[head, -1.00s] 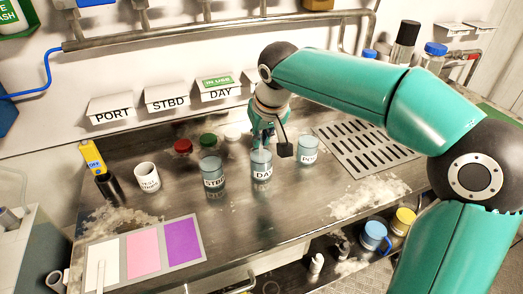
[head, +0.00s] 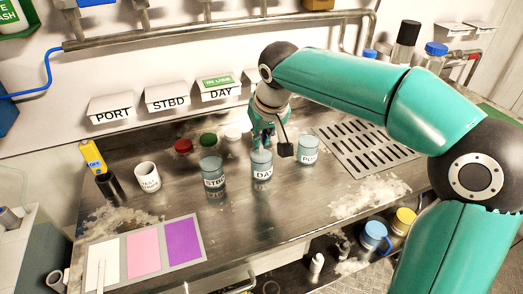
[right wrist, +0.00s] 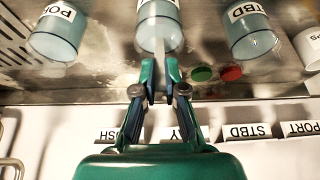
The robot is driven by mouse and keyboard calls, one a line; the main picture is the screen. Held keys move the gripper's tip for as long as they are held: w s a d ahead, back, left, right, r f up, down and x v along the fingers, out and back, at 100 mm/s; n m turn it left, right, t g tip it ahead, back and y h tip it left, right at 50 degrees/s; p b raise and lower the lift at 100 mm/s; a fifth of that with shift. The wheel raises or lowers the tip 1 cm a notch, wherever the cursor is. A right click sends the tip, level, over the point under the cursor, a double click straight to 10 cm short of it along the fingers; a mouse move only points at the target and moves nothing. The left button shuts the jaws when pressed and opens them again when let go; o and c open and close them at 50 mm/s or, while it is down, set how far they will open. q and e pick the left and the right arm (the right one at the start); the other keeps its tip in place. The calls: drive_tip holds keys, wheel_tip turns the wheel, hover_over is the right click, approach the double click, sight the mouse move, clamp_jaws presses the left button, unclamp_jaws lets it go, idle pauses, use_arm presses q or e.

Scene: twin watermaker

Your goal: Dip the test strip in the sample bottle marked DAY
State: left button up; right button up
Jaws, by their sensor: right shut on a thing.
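The sample bottle marked DAY (head: 261,168) stands upright on the steel bench, between the STBD bottle (head: 212,178) and another clear bottle (head: 308,150) whose label is partly turned. My right gripper (head: 263,143) is just behind and above the DAY bottle. In the right wrist view, my right gripper (right wrist: 159,68) is shut on a thin pale test strip (right wrist: 158,43). The strip points toward the middle bottle (right wrist: 165,20) and overlaps it. I cannot tell whether its tip is inside the bottle. My left gripper is out of view.
A white cup (head: 147,177) and a dark holder (head: 108,187) stand at left, behind a colour card (head: 142,255). Red (head: 183,146) and green (head: 208,139) caps lie behind the bottles. A slotted drain (head: 365,145) is at right. The front middle bench is clear.

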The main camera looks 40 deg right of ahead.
drive_tip(key=shift+r, duration=0.1)
wheel_tip(320, 180, up, 11)
drive_tip(key=p, duration=0.9)
drive_tip(key=shift+p, duration=0.3)
